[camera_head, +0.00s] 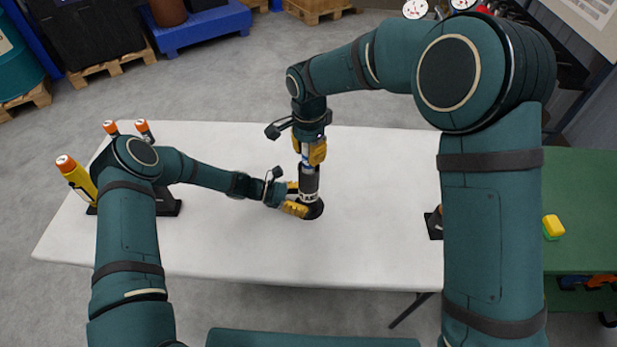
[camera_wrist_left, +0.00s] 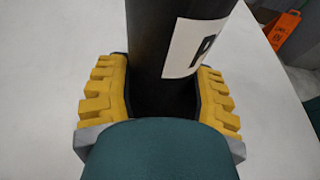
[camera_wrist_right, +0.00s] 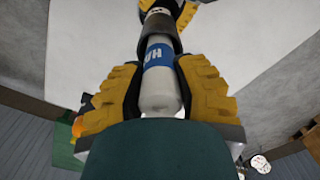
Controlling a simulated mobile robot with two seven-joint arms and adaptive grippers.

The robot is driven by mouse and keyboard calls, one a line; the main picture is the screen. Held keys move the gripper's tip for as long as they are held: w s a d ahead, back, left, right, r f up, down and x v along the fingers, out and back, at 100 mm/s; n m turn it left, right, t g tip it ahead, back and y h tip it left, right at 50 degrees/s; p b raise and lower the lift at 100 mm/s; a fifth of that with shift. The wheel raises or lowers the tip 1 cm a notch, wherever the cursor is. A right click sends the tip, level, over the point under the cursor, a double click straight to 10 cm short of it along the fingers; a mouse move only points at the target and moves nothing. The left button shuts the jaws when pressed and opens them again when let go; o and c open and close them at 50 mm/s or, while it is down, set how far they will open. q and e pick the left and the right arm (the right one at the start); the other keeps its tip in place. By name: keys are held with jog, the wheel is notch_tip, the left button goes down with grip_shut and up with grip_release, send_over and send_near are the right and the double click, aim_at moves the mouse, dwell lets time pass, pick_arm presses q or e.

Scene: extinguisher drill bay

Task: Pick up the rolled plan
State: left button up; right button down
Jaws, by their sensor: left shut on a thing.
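The rolled plan, a white roll with a blue lettered label (camera_wrist_right: 158,60), stands upright in the top of a dark tube-like holder (camera_head: 309,183). The roll also shows in the head view (camera_head: 306,158). My left gripper (camera_head: 293,199) is shut on the lower part of the holder. In the left wrist view the holder (camera_wrist_left: 160,45) is dark with a white lettered label, between the yellow fingers. My right gripper (camera_head: 312,150) comes down from above, with its fingers on both sides of the roll. I cannot tell whether they press on it.
The white table (camera_head: 380,220) is mostly clear around the holder. Orange-capped yellow cylinders (camera_head: 76,177) stand at its left end. A dark stand (camera_head: 434,222) is partly hidden by my right arm. A green table (camera_head: 580,205) with a yellow-green block (camera_head: 553,226) is at the right.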

dwell(0.3)
notch_tip(320, 180, up, 10)
pick_arm(q)
jog(key=o, duration=0.9)
jog(key=shift+a, duration=0.1)
